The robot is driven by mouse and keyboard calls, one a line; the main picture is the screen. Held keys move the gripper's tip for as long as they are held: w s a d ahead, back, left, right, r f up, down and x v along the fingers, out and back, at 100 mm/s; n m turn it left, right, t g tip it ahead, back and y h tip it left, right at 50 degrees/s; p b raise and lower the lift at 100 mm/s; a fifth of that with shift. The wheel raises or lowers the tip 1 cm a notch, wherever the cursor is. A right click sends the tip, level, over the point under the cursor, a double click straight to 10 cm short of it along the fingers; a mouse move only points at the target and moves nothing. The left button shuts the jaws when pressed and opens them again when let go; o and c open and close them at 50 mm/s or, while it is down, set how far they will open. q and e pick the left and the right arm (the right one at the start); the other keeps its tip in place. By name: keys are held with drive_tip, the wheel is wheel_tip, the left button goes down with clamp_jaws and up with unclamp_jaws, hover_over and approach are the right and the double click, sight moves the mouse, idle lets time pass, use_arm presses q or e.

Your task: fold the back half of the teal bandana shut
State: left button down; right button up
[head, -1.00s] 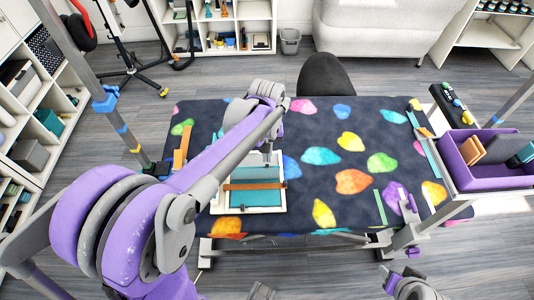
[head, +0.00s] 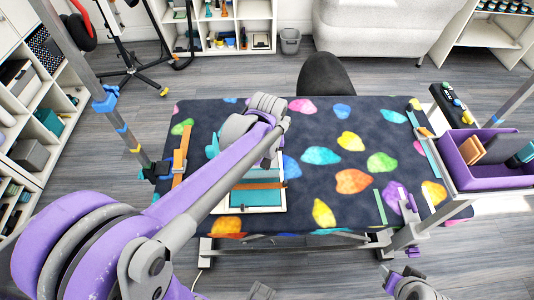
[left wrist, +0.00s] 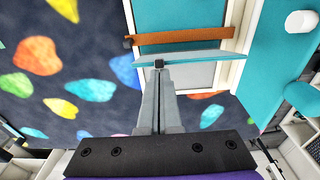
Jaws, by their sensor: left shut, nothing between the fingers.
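The teal bandana (head: 256,198) lies in a white frame on the left part of the table, with a brown bar (head: 270,185) across it. Its back part is mostly behind my left arm in the head view. In the left wrist view, a flat teal area (left wrist: 180,17) lies beyond the brown bar, and a pale teal flap (left wrist: 205,58) stands up, seen nearly edge-on. My left gripper (left wrist: 159,66) is shut and empty, its tips at the flap's edge; I cannot tell if they touch. My right gripper (head: 386,271) is low at the bottom right, its jaws unclear.
The dark table mat (head: 320,185) with coloured shapes is clear right of the frame. An orange upright piece (head: 180,165) stands to its left. A purple bin (head: 490,178) is at the right edge, and a dark chair (head: 327,75) stands behind.

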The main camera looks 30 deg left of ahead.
use_arm(q)
drive_tip(key=shift+s+d+f+t, duration=0.1)
drive_tip(key=shift+s+d+t, duration=0.35)
drive_tip(key=shift+s, duration=0.2)
drive_tip(key=s+d+f+t+y+b, duration=0.1)
drive_tip(key=s+t, duration=0.1)
drive_tip(key=s+d+f+t+y+b, duration=0.1)
drive_tip(key=s+f+t, duration=0.1)
drive_tip(key=s+d+f+t+y+b, duration=0.1)
drive_tip(key=s+d+t+y, duration=0.1)
drive_tip(key=shift+s+f, duration=0.1)
drive_tip(key=shift+f, duration=0.3)
drive_tip(key=shift+s+d+f+b, duration=0.15)
drive_tip(key=shift+s+f+b, duration=0.2)
drive_tip(key=shift+f+b, duration=0.2)
drive_tip(key=shift+s+d+f+b, duration=0.1)
drive_tip(key=shift+s+f+b, duration=0.2)
drive_tip(key=shift+f+b, duration=0.2)
drive_tip(key=shift+s+d+f+b, duration=0.15)
drive_tip(key=shift+s+f+b, duration=0.1)
drive_tip(key=shift+f+b, duration=0.25)
drive_tip(key=shift+s+d+f+b, duration=0.1)
drive_tip(key=shift+s+f+b, duration=0.15)
drive_tip(key=shift+f, duration=0.45)
use_arm(e)
wheel_tip(320, 180, down, 7)
drive_tip(key=s, duration=0.2)
drive_tip(key=shift+d, duration=0.25)
use_arm(q)
drive_tip(key=shift+w, duration=0.1)
